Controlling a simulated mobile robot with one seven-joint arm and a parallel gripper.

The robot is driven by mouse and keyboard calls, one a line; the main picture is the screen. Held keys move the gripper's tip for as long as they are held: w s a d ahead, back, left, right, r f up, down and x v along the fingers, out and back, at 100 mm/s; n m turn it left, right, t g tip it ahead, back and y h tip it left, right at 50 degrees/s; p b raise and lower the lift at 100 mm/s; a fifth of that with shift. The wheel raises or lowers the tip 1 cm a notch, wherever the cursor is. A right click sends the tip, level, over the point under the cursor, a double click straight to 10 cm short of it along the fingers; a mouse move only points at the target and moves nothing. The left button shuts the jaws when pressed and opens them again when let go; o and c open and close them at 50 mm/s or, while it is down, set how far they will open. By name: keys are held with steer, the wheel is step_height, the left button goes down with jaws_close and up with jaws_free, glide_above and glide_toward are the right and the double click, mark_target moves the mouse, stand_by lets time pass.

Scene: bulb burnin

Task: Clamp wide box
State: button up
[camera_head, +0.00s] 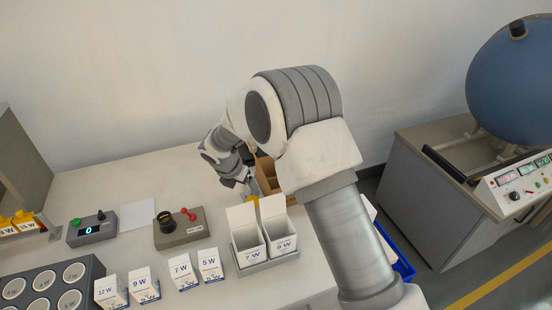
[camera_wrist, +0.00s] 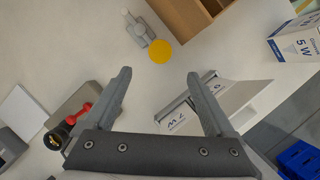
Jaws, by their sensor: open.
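My gripper (camera_wrist: 160,82) is open and empty, with its two fingers spread above the table in the wrist view. In the head view my gripper (camera_head: 243,180) is small and partly hidden by my own arm. Two open white cartons (camera_head: 263,245), marked 7 W and 9 W, stand side by side in a grey holder. They also show below the right finger in the wrist view (camera_wrist: 178,118). A closed-looking 5 W box (camera_wrist: 294,38) lies at the right of the wrist view, apart from my gripper. I cannot tell which one is the wide box.
A brown open-topped box (camera_wrist: 190,12) and a yellow disc (camera_wrist: 160,51) lie beyond my fingers. A grey control box (camera_head: 181,229) with a knob and red lever stands left of the cartons. Small labelled cartons (camera_head: 142,287) stand in front. A blue crate (camera_head: 402,260) is right of the table.

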steer(key=d+v, duration=0.1)
steer(key=v, duration=0.6)
steer(key=s+d+r+m+b, duration=0.1)
steer(key=s+d+r+m, duration=0.1)
steer(key=d+r+m, duration=0.6)
steer(key=shift+s+d+r+b, duration=0.3)
steer(key=shift+d+r, duration=0.35)
steer(key=shift+d, duration=0.35)
steer(key=shift+d, duration=0.1)
